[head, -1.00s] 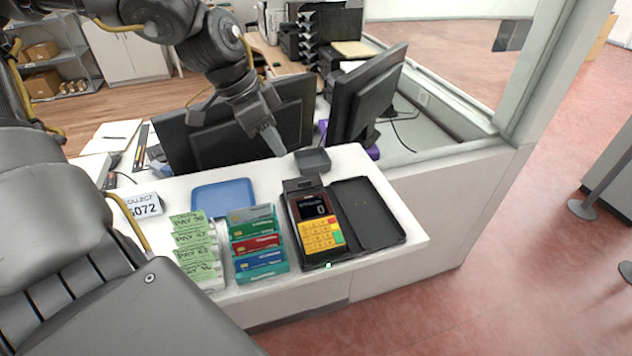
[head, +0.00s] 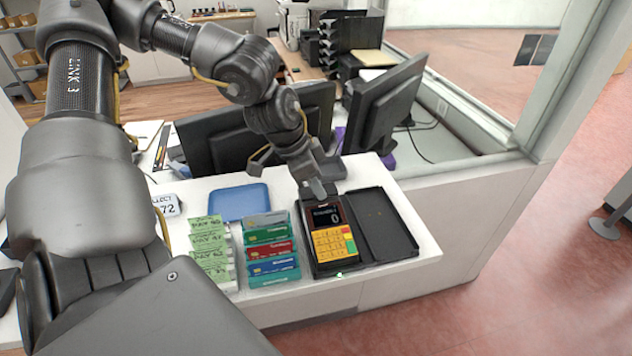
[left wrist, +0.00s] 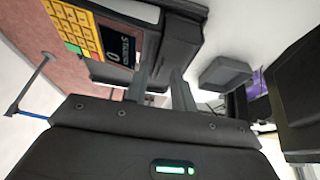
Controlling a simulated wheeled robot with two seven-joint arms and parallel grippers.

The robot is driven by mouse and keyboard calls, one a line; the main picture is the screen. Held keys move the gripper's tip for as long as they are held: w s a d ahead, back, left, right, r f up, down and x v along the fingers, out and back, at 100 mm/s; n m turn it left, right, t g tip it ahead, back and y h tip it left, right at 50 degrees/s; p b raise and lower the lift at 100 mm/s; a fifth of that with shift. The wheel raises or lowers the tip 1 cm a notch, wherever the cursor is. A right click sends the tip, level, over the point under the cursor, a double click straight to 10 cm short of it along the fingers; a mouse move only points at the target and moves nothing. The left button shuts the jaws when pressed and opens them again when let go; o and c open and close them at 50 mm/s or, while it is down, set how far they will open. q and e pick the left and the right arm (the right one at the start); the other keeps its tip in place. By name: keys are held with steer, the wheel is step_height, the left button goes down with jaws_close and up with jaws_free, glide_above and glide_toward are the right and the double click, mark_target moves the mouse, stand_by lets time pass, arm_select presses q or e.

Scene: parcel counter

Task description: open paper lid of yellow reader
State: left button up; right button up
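The yellow reader (head: 330,242) lies in a black open case on the white counter. It has a yellow keypad with red and green keys and a dark screen showing 0. The reader also shows in the left wrist view (left wrist: 82,30). Its dark paper lid (left wrist: 181,42) is at the far end beyond the screen, partly hidden by my gripper in the head view. My left gripper (head: 319,188) points down at that end. In the left wrist view its two fingers (left wrist: 161,88) are apart near the lid's edge; contact is unclear. My right gripper is out of view.
The case's open flap (head: 383,225) lies right of the reader. A card rack (head: 270,250), green slips (head: 210,248) and a blue tray (head: 239,203) stand to the left. Monitors (head: 385,100) rise behind the counter. A small dark box (left wrist: 224,73) sits close to the gripper.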

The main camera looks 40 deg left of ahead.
arm_select(q)
jaws_close()
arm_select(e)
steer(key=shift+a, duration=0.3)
